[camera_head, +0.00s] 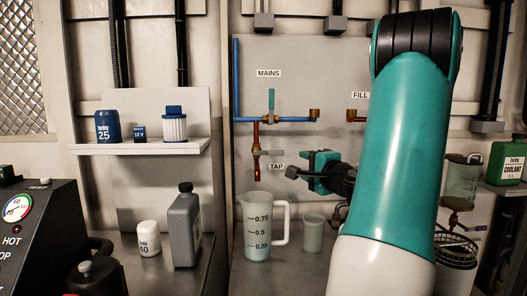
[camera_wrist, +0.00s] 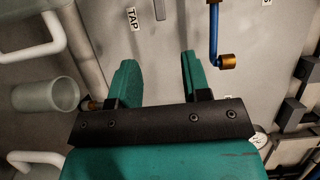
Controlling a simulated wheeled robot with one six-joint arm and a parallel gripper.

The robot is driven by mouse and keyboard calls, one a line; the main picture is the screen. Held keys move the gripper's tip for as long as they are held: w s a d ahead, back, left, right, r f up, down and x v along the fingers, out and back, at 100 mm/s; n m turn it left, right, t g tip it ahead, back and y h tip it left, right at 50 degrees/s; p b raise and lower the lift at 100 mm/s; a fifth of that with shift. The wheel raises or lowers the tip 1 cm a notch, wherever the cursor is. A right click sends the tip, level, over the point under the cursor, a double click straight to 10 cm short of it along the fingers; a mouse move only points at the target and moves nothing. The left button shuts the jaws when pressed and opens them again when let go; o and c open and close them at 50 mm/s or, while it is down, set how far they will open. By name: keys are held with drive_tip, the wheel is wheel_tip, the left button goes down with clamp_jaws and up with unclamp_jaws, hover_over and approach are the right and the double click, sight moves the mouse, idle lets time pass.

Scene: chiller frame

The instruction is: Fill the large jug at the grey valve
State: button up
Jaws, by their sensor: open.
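The large jug (camera_head: 258,240), clear with a scale from 0.25 to 0.75, stands upright on the bench, its handle (camera_head: 286,224) to the right. I cannot tell its water level. The grey valve (camera_head: 268,153) is the grey lever on the copper pipe left of the TAP label, with the spout (camera_head: 256,172) above the jug. My gripper (camera_head: 314,172) is open and empty, right of the valve and above right of the jug, apart from both. In the wrist view its teal fingers (camera_wrist: 158,75) are spread. A white handle (camera_wrist: 45,40), probably the jug's, shows there.
A small beaker (camera_head: 313,233) stands right of the jug; it also shows in the wrist view (camera_wrist: 45,95). A grey bottle (camera_head: 185,230) and white tub (camera_head: 149,238) stand left. A teal lever (camera_head: 271,98) is on the mains pipe. My arm hides much of the right side.

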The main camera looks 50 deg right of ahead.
sight(278, 153)
drive_tip(key=p+x, duration=0.8)
drive_tip(key=x, duration=0.9)
drive_tip(key=shift+w+a, duration=0.1)
drive_tip(key=shift+a, duration=0.1)
drive_tip(key=shift+w+d+f, duration=0.1)
drive_tip(key=shift+w+d, duration=0.1)
drive_tip(key=shift+w, duration=0.15)
clamp_jaws()
